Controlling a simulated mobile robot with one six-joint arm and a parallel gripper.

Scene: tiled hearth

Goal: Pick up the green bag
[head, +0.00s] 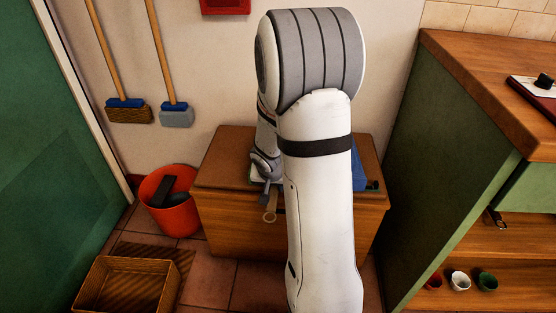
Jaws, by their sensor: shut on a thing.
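My gripper (266,183) is low over the top of a wooden chest (225,160), near its front edge. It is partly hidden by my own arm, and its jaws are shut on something.
A blue thing (359,171) lies on the chest's right side, partly behind my arm. A red bucket (172,214) and a wicker basket (125,287) stand on the floor to the left. A green-sided counter (440,150) with shelved cups stands close on the right.

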